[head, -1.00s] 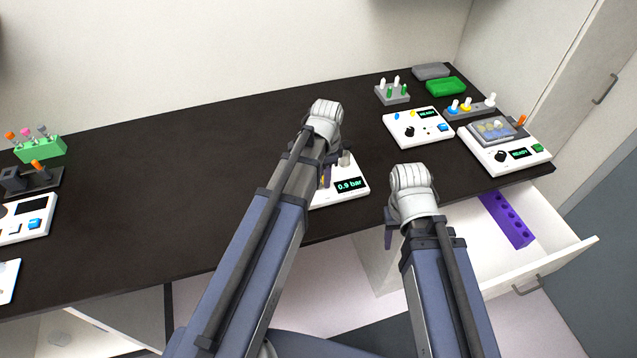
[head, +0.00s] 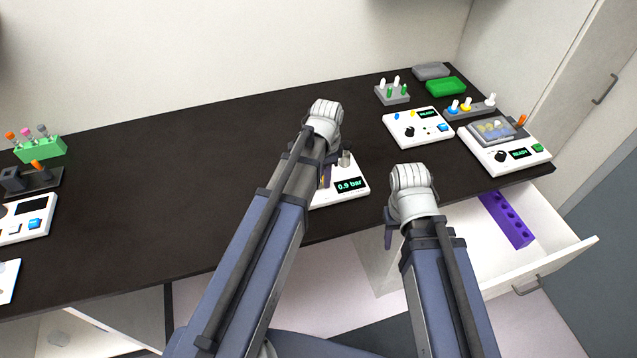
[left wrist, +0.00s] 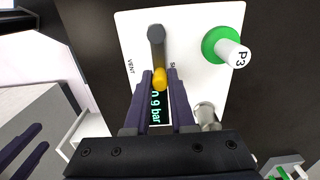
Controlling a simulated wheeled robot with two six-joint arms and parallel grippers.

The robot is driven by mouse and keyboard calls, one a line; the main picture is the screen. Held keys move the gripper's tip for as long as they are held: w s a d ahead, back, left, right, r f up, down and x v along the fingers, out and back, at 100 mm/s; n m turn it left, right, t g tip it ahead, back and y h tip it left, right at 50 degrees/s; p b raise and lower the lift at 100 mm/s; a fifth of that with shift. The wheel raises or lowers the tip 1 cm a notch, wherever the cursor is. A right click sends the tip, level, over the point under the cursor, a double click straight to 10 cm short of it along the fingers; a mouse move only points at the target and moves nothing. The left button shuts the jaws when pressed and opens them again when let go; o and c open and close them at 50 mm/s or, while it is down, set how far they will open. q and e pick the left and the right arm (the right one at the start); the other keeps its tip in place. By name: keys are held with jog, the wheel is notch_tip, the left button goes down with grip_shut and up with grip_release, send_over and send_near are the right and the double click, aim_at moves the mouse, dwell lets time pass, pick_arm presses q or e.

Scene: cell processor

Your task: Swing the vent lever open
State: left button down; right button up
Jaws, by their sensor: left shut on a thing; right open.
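The vent lever (left wrist: 157,50) is a dark bar with a yellow tip (left wrist: 160,79) on a white device (left wrist: 190,20), seen in the left wrist view. It points down the picture between the word VENT and a second, partly hidden label. My left gripper (left wrist: 160,85) is shut on the yellow tip, one finger on each side. In the head view the white device (head: 322,199) reads 0.9 bar; my left gripper (head: 325,178) and arm hide most of it and the lever. My right gripper (head: 388,237) is open and apart from the device, near the table's front edge.
A white-capped tube marked P3 (left wrist: 233,53) stands in a green ring beside the lever. A metal knob (left wrist: 207,114) is near my left gripper. An open drawer (head: 545,262) with a purple rack (head: 508,219) juts out at the right. The table behind the device is clear.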

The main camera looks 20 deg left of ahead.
pick_arm(q)
jog(key=m, duration=0.1)
jog(key=s+m, duration=0.1)
jog(key=m, duration=0.1)
jog(key=shift+s+d, duration=0.15)
jog(key=shift+d, duration=0.15)
jog(key=shift+m, duration=0.3)
